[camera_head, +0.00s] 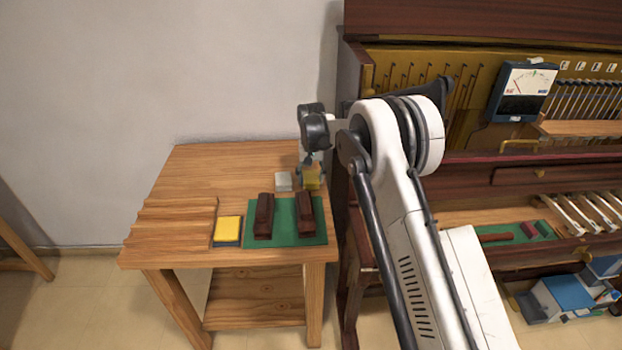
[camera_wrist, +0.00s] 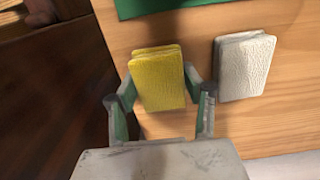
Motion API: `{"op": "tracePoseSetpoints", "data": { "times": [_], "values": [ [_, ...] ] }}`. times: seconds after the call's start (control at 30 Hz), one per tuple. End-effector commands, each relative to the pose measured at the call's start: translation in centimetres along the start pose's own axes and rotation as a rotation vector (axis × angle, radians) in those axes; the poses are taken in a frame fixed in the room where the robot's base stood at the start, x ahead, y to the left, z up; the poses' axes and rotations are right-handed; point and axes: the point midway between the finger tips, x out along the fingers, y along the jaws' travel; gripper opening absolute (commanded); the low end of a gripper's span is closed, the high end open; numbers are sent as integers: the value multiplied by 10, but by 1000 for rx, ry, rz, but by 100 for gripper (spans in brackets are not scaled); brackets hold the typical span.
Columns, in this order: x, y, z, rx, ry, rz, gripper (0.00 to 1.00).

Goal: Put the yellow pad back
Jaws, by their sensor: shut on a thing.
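My gripper (camera_wrist: 161,72) has one finger on each side of a yellow pad (camera_wrist: 158,84) and is shut on it in the wrist view. In the head view the held yellow pad (camera_head: 312,180) shows below my gripper (camera_head: 312,170), at the right back of the wooden table. Whether it touches the tabletop or hangs just above it, I cannot tell. A white pad (camera_head: 283,181) lies just left of it in the head view; it also shows right of the held pad in the wrist view (camera_wrist: 245,68). Another yellow pad (camera_head: 228,228), over a blue edge, lies at the table's front.
The wooden table (camera_head: 215,160) has a green mat (camera_head: 284,232) at its front with two dark red-brown blocks (camera_head: 264,216) on it. Ridged wood (camera_head: 170,228) covers the left front. The open piano (camera_head: 440,190) stands close on the right. The table's back left is bare.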

Motion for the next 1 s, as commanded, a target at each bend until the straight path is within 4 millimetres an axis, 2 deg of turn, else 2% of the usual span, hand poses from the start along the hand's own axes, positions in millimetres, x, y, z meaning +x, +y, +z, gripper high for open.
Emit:
{"op": "tracePoseSetpoints", "data": {
  "times": [0.33,0.37,0.5,0.83,1.0],
  "values": [
    [4,0,0,0,0,0,19],
    [3,0,0,0,0,0,46],
    [2,0,0,0,0,0,63],
    [-1,0,0,0,0,0,63],
    [-22,0,0,0,0,0,63]
  ]
}}
